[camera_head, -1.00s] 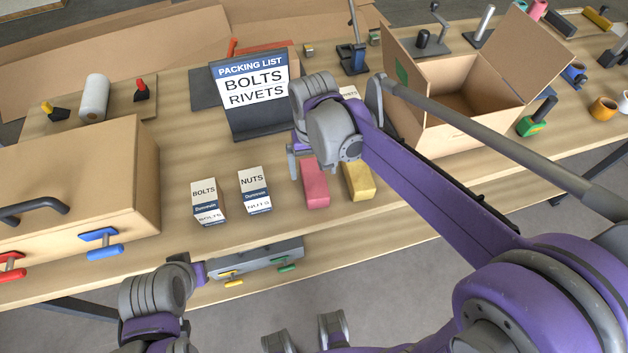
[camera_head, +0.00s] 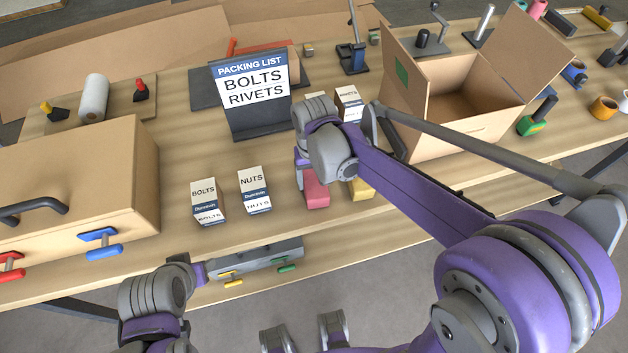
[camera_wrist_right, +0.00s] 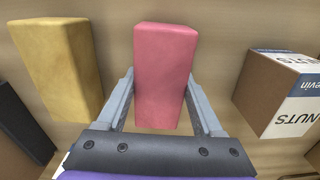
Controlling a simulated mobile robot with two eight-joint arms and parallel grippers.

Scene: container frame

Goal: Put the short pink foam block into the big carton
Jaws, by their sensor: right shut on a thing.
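The pink foam block (camera_head: 317,193) lies on the wooden bench, right of the NUTS box. My right gripper (camera_head: 311,176) is down at it and partly covers it. In the right wrist view, the two fingers of my right gripper (camera_wrist_right: 160,80) are shut on either side of the pink block (camera_wrist_right: 165,60). The big carton (camera_head: 470,137) stands open at the right, with its flaps up. My left arm is at the lower left; its fingers cannot be made out.
A yellow block (camera_head: 361,190) lies close to the right of the pink one. BOLTS (camera_head: 205,195) and NUTS (camera_head: 254,185) boxes stand to the left. A packing list sign (camera_head: 252,95) stands behind. A green-based tool (camera_head: 533,124) is right of the carton.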

